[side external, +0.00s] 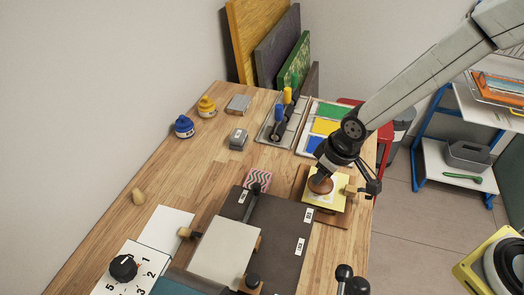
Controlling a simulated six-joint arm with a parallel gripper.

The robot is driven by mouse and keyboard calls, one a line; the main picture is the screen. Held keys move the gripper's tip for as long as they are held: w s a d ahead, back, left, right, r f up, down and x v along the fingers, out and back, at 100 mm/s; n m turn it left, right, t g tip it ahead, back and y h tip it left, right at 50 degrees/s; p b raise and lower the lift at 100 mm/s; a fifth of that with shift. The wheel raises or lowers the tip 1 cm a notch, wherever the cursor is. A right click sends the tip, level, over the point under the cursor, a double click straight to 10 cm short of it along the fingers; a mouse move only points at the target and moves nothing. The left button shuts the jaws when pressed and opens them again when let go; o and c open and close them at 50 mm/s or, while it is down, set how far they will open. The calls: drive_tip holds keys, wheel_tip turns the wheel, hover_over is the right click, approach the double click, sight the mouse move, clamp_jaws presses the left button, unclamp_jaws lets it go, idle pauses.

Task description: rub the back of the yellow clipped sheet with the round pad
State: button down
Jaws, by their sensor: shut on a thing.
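The yellow sheet (339,201) lies on a brown board (300,187) at the right side of the bench, with a pale wooden piece at its right edge. My gripper (322,173) points down over the sheet and is shut on the round pad (320,184), a brown domed thing. The pad is over the upper left part of the sheet and appears to touch it, though its underside is hidden. The fingertips are small and partly hidden by the wrist.
A dark press bed (285,240) with a pale sheet (222,252) and upright knobs lies left of the board. Ink slabs in green, yellow and blue (326,126), rollers (280,115) and blue and yellow jars (184,126) stand farther back. The bench's right edge is close to the board.

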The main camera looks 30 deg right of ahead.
sight(321, 183)
drive_tip(key=shift+f, duration=1.45)
drive_tip(key=shift+f, duration=0.4)
idle(0.6)
drive_tip(key=shift+w+d, duration=0.7)
drive_tip(key=shift+w+d, duration=0.15)
drive_tip(key=shift+w+d, duration=0.55)
drive_tip(key=shift+w, duration=0.05)
drive_tip(key=shift+w+d, duration=0.15)
idle(0.4)
drive_tip(key=shift+w+d, duration=0.5)
drive_tip(key=shift+d, duration=0.05)
